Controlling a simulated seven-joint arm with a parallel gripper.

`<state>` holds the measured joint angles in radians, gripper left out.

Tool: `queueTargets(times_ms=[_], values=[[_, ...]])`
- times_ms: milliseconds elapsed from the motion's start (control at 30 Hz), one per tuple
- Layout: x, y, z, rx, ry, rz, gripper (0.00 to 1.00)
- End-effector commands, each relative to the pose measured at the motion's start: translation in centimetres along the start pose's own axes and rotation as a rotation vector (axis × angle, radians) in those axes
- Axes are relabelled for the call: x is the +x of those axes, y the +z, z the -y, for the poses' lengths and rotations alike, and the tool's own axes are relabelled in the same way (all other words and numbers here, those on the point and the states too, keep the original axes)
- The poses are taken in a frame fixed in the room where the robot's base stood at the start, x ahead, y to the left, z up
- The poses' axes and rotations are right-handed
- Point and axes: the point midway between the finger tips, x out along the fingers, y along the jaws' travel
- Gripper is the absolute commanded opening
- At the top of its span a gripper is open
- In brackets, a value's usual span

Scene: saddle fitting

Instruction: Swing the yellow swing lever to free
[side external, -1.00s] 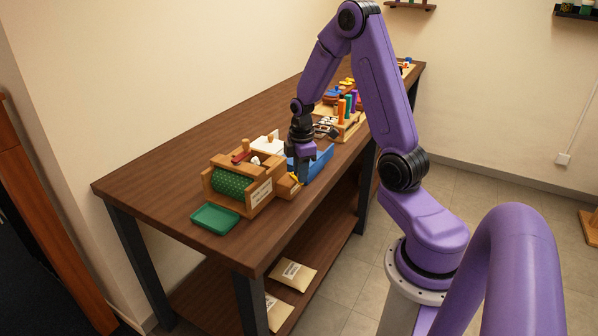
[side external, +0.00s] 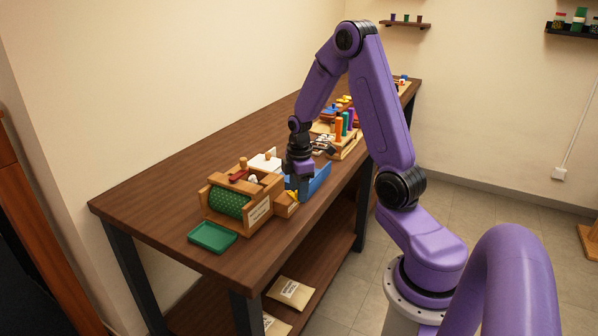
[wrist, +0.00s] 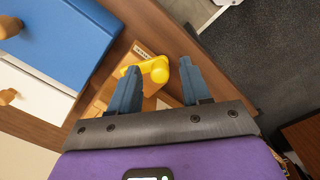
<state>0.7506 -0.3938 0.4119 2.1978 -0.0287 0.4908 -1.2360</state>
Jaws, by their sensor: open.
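The yellow swing lever (wrist: 155,68) has a rounded knob and a short arm. It sits on a small wooden block (wrist: 116,75) with a printed label. In the wrist view my gripper (wrist: 159,67) is open, with one blue-grey finger on each side of the lever. The left fingertip overlaps the lever's left end in the picture; I cannot tell whether it touches. In the side view the lever (side external: 293,195) shows as a small yellow patch just below my gripper (side external: 303,194), whose fingers are hard to make out.
A blue box (side external: 320,180) stands right beside my gripper. A wooden frame with a green roller (side external: 229,203) is to the left, and a green tray (side external: 212,237) lies near the bench's front corner. Coloured pegs (side external: 345,123) stand farther back. The left bench top is clear.

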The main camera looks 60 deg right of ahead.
Motion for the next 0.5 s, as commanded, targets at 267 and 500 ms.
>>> queueTargets(times_ms=[267, 500], values=[[-3.9, -0.1, -0.2, 0.001, 0.007, -0.003, 0.47], [-8.9, 0.0, -0.1, 0.001, 0.008, -0.003, 0.47]])
